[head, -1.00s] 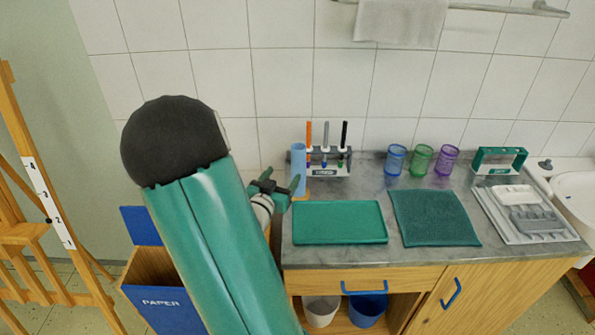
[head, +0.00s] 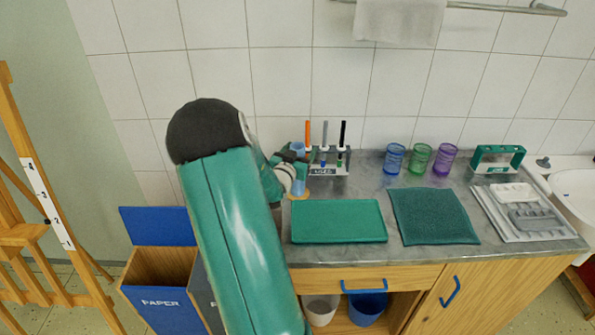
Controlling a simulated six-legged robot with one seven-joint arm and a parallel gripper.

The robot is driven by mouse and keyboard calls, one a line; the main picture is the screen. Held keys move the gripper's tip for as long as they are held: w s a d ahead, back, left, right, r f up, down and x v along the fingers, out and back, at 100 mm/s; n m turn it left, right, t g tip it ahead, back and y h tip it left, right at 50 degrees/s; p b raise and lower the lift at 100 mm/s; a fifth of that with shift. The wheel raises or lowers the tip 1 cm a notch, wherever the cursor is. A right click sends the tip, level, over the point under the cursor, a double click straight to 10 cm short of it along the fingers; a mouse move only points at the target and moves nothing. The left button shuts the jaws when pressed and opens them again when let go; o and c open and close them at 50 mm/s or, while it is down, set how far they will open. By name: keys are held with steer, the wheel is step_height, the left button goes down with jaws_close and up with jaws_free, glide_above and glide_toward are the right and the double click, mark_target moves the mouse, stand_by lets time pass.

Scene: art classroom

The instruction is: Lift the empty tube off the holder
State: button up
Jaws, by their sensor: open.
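The light blue tube (head: 298,148) stands upright on its wooden holder (head: 301,194) at the back left corner of the counter. My gripper (head: 296,158) is open at the tube's upper half, reaching in from the left. Its dark green fingers and my wrist hide most of the tube's middle and lower part. I cannot tell whether the fingers are around the tube or only in front of it, or whether they touch it.
A marker rack (head: 328,168) stands close to the tube's right. A green tray (head: 339,221) and a dark green mat (head: 433,216) lie in front. Several coloured cups, including a blue one (head: 394,158), stand farther right. A blue-lidded paper bin (head: 158,276) is at lower left.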

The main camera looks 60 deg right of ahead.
steer(key=shift+d, duration=0.15)
steer(key=shift+c, duration=0.2)
steer(key=c, duration=1.2)
steer(key=shift+c, duration=0.2)
steer(key=shift+r, duration=0.1)
step_height(320, 180, up, 18)
